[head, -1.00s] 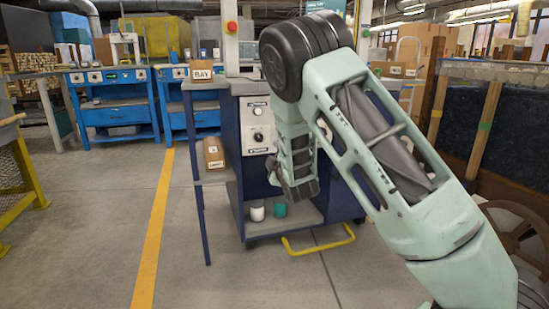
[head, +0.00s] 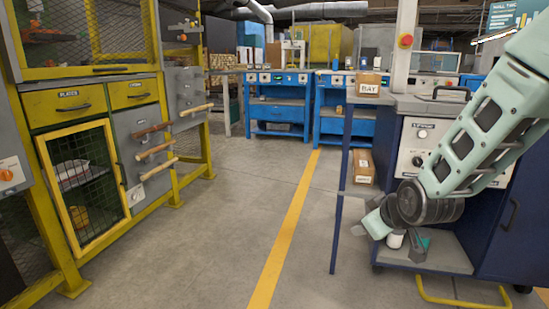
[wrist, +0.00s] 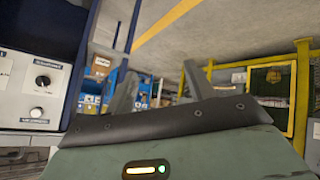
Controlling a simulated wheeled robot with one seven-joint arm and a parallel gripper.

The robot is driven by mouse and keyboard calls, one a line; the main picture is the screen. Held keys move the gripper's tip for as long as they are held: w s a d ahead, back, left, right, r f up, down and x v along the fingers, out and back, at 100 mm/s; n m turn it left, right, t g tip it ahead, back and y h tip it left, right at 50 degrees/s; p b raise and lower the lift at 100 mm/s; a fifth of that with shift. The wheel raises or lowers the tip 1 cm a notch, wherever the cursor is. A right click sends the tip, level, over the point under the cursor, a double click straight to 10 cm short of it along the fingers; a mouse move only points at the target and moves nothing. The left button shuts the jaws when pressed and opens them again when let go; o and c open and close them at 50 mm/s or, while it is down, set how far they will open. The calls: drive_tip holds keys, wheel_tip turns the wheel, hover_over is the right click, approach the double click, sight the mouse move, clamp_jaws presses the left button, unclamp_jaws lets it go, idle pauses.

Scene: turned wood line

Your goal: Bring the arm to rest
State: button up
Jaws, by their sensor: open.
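My pale green arm reaches in from the right edge of the head view, in front of the blue cabinet (head: 495,225). Its dark round wrist joint hangs low near the cabinet's bottom shelf. My gripper (head: 385,232) is partly hidden behind that joint in the head view. In the wrist view my gripper (wrist: 157,92) shows two dark fingers standing apart, with nothing between them but the background.
A yellow tube handle (head: 460,303) juts out low in front. A yellow-framed rack (head: 75,195) stands left. Floor (head: 235,220) between is clear.

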drive_tip(key=s+a+r+g+y+p, duration=0.15)
drive_tip(key=s+a+g, duration=0.25)
drive_tip(key=s+a, duration=0.5)
drive_tip(key=s+d+r+g+h+p, duration=0.1)
drive_tip(key=s+r+g, duration=0.15)
drive_tip(key=s, duration=0.95)
drive_tip(key=s+r+g+h, duration=0.1)
drive_tip(key=s+g+h, duration=0.15)
drive_tip(key=s, duration=0.95)
wheel_tip(320, 180, up, 38)
drive_tip(key=w+y+p, duration=0.1)
drive_tip(key=p, duration=3.7)
drive_tip(key=shift+n, duration=0.3)
